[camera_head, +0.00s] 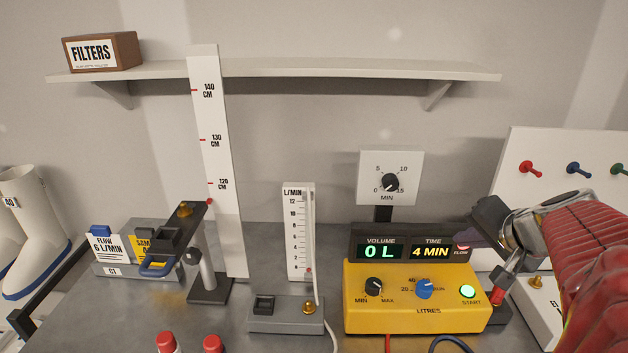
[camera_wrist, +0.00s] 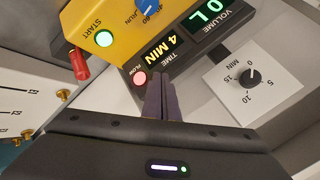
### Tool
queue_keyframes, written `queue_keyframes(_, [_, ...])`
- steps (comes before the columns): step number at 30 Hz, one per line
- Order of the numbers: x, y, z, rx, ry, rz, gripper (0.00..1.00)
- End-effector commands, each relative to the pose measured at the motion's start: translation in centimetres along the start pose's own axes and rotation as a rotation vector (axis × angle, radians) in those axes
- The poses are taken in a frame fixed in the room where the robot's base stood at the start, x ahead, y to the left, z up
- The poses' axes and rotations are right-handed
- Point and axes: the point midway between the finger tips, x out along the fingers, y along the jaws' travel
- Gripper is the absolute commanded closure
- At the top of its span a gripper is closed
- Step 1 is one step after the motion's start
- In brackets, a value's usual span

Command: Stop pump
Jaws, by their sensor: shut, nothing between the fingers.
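The yellow pump (camera_head: 417,312) stands on the bench at the right of centre. Its front has a black MIN-MAX knob (camera_head: 374,287), a blue knob (camera_head: 424,288) marked 20, 40 and RUN, and a lit green START button (camera_head: 467,292). Its display (camera_head: 405,250) reads VOLUME 0 L and TIME 4 MIN. The FLOW light (camera_wrist: 139,78) glows pinkish red. My gripper (camera_head: 476,240) is at the display's right end; in the wrist view its shut, empty fingers (camera_wrist: 158,80) end close beside the FLOW light. I cannot tell whether they touch the housing.
A dial timer (camera_head: 389,178) stands behind the pump. A flow meter (camera_head: 299,230) and a tall ruler (camera_head: 220,165) stand left of it. Red-capped bottles (camera_head: 167,342) are at the front. A pegboard (camera_head: 560,160) is at the right, a shelf (camera_head: 300,68) above.

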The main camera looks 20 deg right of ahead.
Motion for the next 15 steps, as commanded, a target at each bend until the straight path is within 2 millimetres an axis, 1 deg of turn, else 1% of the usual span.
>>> queue_keyframes(1, [-0.6,1.2,-0.6,-0.018,0.007,0.011,1.00])
queue_keyframes(3, [-1.1,2.3,-1.0,-0.051,0.009,0.020,1.00])
queue_keyframes(6, [-1.7,3.3,-1.3,-0.085,0.009,0.028,1.00])
queue_keyframes(9, [-1.9,3.7,-1.5,-0.102,0.009,0.031,1.00])
queue_keyframes(15, [-2.0,3.7,-1.4,-0.105,0.009,0.031,1.00])
